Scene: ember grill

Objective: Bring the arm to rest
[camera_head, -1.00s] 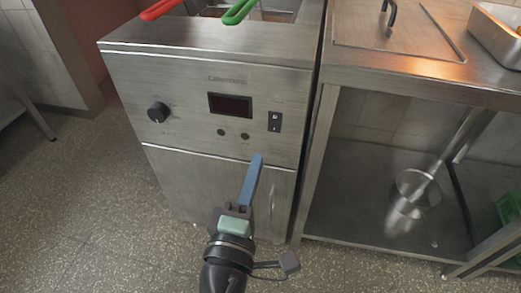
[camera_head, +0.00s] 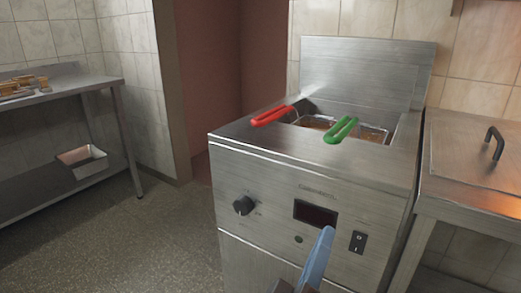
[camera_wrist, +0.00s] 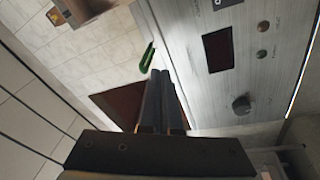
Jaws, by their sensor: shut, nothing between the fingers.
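My gripper (camera_head: 322,243) rises into the bottom of the head view, in front of the fryer's front panel. Its blue fingers are together and hold nothing. In the wrist view the two dark fingers (camera_wrist: 162,78) lie side by side, with the fryer panel to their right. The rest of my arm is out of the head view. Whether the fingers touch the panel cannot be told, but no contact shows.
The steel fryer (camera_head: 270,168) has a knob (camera_head: 243,205), a dark display (camera_head: 315,213) and a switch (camera_head: 357,241). A red handle (camera_head: 271,116) and a green handle (camera_head: 341,130) stick out over its top. A steel counter (camera_head: 465,170) adjoins it. Floor (camera_head: 130,235) at left is clear.

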